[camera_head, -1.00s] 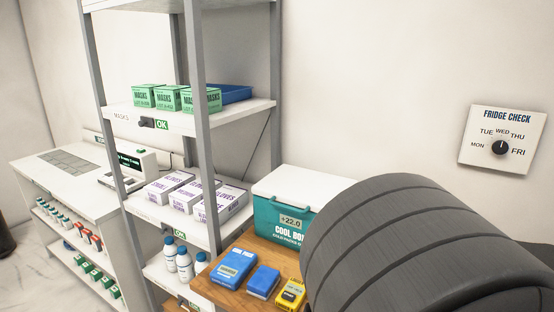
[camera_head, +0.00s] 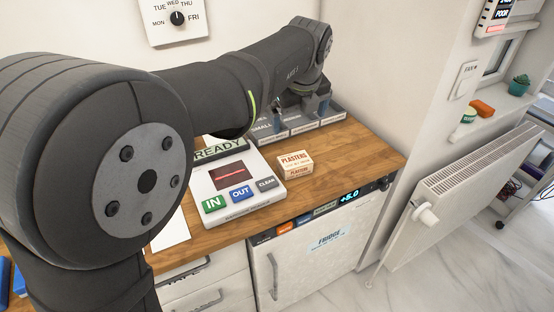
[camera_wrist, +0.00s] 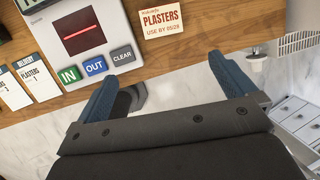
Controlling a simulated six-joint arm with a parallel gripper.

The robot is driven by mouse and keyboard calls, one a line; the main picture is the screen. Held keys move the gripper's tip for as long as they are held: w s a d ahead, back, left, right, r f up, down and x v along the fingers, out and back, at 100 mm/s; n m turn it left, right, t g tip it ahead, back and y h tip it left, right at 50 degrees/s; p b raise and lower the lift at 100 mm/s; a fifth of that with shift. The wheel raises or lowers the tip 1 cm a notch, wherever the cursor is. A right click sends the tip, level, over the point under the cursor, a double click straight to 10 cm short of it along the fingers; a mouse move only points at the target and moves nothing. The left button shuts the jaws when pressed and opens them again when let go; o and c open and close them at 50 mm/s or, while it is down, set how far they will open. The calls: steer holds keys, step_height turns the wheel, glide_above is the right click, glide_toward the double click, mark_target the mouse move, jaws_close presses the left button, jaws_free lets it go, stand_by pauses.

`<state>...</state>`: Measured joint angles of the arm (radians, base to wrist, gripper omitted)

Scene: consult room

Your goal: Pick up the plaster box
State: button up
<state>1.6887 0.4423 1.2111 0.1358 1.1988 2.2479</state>
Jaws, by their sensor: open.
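The plaster box (camera_head: 295,165) is a small white and orange carton marked PLASTERS. It sits on the wooden worktop (camera_head: 345,170), right of the scanner panel. In the wrist view the plaster box (camera_wrist: 162,20) is at the top, beyond the fingers and clear of them. My gripper (camera_head: 300,108) appears at the back right in the head view, against the sorting bins and apart from the box. In the wrist view my gripper (camera_wrist: 168,88) has its blue fingers wide apart with nothing between them.
The scanner panel (camera_head: 236,190) has IN, OUT and CLEAR buttons. Grey bins (camera_head: 300,128) stand along the back. A fridge (camera_head: 318,250) is below the worktop's front edge. A radiator (camera_head: 470,190) is at right. Worktop right of the box is clear.

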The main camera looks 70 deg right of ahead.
mark_target(296, 161)
steer(key=w+d+f+g+y, duration=0.1)
steer(key=w+d+f+y, duration=0.2)
steer(key=d, duration=0.4)
steer(key=shift+m, duration=0.4)
steer(key=f, duration=0.6)
steer(key=s+f, duration=0.1)
steer(key=f, duration=1.2)
steer(key=shift+s, duration=0.2)
steer(key=shift+r, duration=0.1)
steer(key=c, duration=0.8)
